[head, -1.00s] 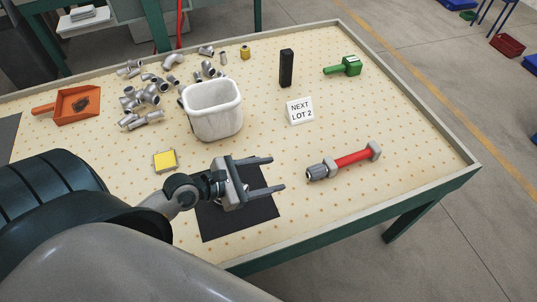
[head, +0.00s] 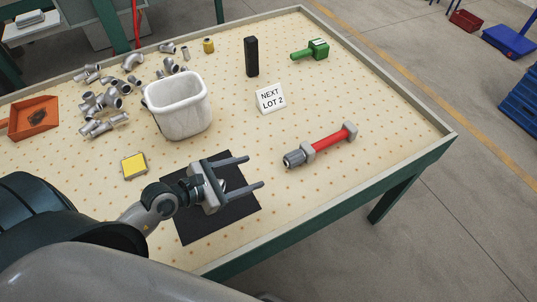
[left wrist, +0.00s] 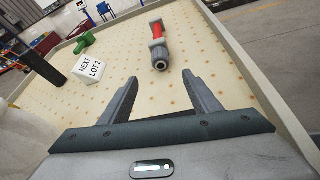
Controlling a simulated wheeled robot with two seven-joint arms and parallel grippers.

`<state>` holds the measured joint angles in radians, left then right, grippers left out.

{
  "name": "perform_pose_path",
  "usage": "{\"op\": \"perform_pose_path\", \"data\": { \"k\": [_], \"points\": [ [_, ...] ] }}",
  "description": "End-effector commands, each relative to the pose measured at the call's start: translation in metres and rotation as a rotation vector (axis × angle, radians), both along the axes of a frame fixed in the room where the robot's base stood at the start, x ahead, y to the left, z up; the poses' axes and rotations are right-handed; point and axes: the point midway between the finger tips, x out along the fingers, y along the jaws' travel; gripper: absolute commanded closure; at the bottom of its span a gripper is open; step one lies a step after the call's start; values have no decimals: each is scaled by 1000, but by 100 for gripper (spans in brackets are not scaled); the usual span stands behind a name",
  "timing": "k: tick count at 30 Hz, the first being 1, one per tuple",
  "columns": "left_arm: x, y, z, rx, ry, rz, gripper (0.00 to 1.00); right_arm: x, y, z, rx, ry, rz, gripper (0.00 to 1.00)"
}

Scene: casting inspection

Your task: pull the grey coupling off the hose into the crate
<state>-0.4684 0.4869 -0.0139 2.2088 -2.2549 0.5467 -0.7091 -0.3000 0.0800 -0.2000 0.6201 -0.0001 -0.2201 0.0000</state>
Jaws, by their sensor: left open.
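The grey coupling (head: 294,159) sits on the near left end of the red hose (head: 327,141), which is held between two grey blocks on the table. In the left wrist view the coupling (left wrist: 160,59) faces me, with the hose (left wrist: 156,31) behind it. My left gripper (head: 254,172) is open and empty over the black mat (head: 190,228), to the left of the coupling and apart from it. The white crate (head: 183,120) stands behind my left gripper and looks empty inside. My right gripper is not in view.
Several loose grey pipe fittings (head: 106,100) lie left of the crate. A "NEXT LOT 2" sign (head: 271,98), a black upright block (head: 251,57) and a green tool (head: 312,50) stand farther back. A yellow pad (head: 134,166) lies near my arm. The table has a raised rim (head: 395,165).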

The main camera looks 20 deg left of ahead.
Motion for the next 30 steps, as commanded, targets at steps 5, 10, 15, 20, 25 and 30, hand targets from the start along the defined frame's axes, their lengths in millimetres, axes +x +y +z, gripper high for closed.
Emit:
{"op": "perform_pose_path", "data": {
  "k": [5,10,15,20,25,30],
  "points": [
    [11,-6,-3,-1,-1,1,43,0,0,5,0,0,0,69],
    [29,-17,-11,-2,-1,1,43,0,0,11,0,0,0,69],
    [51,-31,-21,-2,-1,1,43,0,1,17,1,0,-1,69],
    [72,-43,-31,0,-1,1,43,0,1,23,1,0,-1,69],
    [94,-57,-42,-2,0,-1,43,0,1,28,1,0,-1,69],
    [114,-69,-52,-1,-1,0,43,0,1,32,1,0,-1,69]
  ]
}}
